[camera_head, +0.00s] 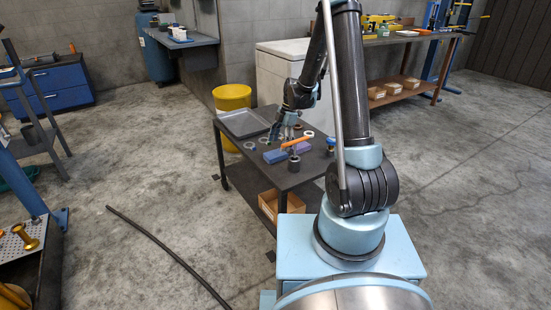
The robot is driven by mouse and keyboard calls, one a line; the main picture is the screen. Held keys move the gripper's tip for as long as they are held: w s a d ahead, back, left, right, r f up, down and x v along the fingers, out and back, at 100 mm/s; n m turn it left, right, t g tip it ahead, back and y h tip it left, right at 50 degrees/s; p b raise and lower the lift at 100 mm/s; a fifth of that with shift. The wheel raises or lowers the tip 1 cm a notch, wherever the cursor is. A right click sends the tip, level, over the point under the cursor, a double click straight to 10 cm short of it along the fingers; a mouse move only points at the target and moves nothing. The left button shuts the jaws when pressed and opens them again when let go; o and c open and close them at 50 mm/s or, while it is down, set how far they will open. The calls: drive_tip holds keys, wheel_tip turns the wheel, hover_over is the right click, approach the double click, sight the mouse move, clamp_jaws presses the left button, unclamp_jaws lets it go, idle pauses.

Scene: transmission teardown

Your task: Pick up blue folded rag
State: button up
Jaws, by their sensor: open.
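The blue folded rag appears to be the low blue-violet piece (275,156) on the dark table (247,151). A similar blue-violet patch shows just right of it, partly behind an orange item, and I cannot tell whether both are one rag. My gripper (282,136) is open, pointing down over the table, a little behind the blue-violet piece in the picture. I see nothing held between its fingers. The exact height of the fingertips above the table is too small to tell.
An orange item (297,142) and a dark cylindrical part (294,163) are close to the blue-violet piece. Several rings and small parts lie around. A grey tray (226,122) occupies the table's far left. A yellow bin (231,97) stands behind; a cardboard box (268,204) sits on the lower shelf.

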sight(276, 153)
drive_tip(key=shift+x, duration=2.35)
drive_tip(key=shift+w, duration=0.1)
drive_tip(key=shift+c, duration=0.6)
drive_tip(key=c, duration=0.9)
